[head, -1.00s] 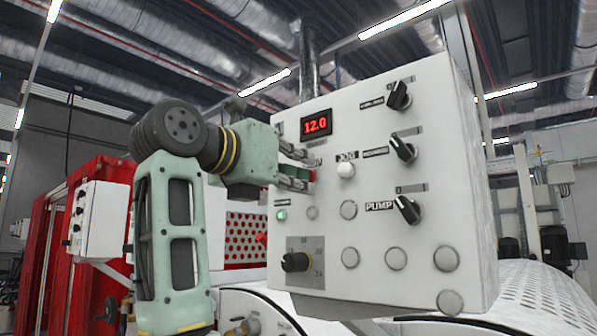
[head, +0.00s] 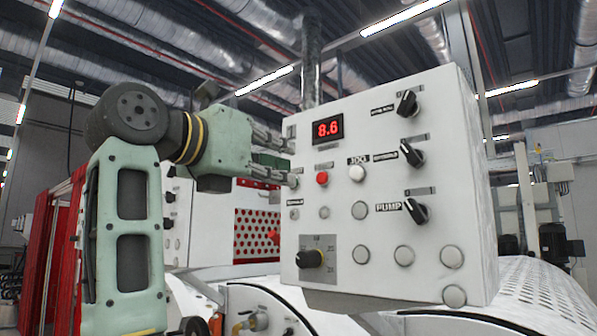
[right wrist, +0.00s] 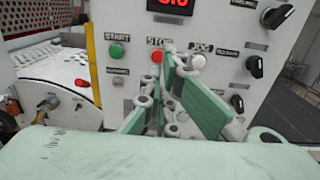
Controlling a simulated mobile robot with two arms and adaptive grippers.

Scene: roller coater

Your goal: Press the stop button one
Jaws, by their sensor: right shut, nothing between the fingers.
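The red stop button (head: 322,178) is on the front of the white control panel (head: 440,120), under the red display. In the right wrist view, the red button (right wrist: 156,56) is under a label reading STOP, close by my fingers. My right gripper (head: 290,160) is shut and empty. In the head view its fingertips are just left of the red button, which is uncovered; I see no contact. In the right wrist view the gripper (right wrist: 160,95) covers part of the panel below the button. My left gripper is not in view.
The display (head: 328,129) reads 8.6. The white JOG button (head: 357,173) is right of the stop button, and the green START button (right wrist: 116,51) is left of it. Black knobs (head: 415,209) stick out on the panel's right side. A perforated roller (head: 545,300) lies below.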

